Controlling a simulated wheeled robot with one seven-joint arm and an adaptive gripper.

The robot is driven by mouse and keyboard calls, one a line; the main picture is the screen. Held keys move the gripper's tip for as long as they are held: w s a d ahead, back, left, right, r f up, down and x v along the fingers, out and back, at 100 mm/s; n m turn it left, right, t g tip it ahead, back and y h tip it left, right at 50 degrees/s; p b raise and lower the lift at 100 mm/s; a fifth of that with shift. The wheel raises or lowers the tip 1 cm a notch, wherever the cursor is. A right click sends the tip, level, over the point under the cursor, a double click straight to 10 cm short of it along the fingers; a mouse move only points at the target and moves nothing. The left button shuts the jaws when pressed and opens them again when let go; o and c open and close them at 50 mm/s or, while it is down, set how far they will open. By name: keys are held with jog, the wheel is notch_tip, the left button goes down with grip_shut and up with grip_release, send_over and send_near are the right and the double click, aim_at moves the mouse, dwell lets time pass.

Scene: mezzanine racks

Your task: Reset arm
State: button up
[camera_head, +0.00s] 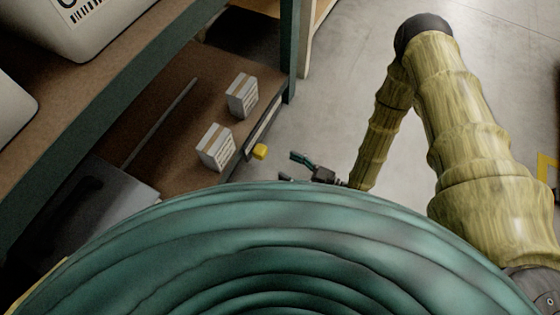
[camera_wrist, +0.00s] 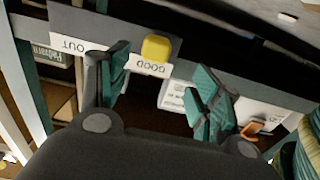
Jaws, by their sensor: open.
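My gripper (camera_head: 304,163) is at the far end of my yellow-sleeved arm in the head view, beside the rack's lower shelf. In the wrist view my gripper (camera_wrist: 160,88) shows two teal fingers held wide apart, with nothing between them. A small yellow block (camera_wrist: 156,47) shows beyond the fingers at the shelf's front edge, by labels reading "OUT" and "GOOD". The yellow block (camera_head: 260,151) also shows in the head view, a little left of my gripper and apart from it. My teal body cover hides part of the gripper in the head view.
Two white boxes (camera_head: 242,95) (camera_head: 215,147) stand on the brown lower shelf (camera_head: 190,80). A rack post (camera_head: 290,50) rises near the shelf's corner. Large pale containers (camera_head: 110,20) sit on the upper shelf. Grey floor (camera_head: 335,90) lies open between rack and arm.

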jog(key=shift+s+d, duration=0.25)
jog(key=shift+d, duration=0.25)
dwell(0.3)
jog(key=s+d+m+g+h+p, duration=0.3)
jog(key=s+d+m+h+p, duration=0.5)
jog(key=d+h, duration=0.4)
jog(key=s+d+r+m+g+h+p, duration=0.2)
jog(key=s+d+r+m+g+h, duration=0.2)
jog(key=s+d+r+m, duration=0.5)
notch_tip(320, 180, up, 36)
jog(key=s+a+n+p, duration=0.1)
jog(key=n+p, duration=0.2)
jog(key=p, duration=3.4)
jog(key=shift+s, duration=0.15)
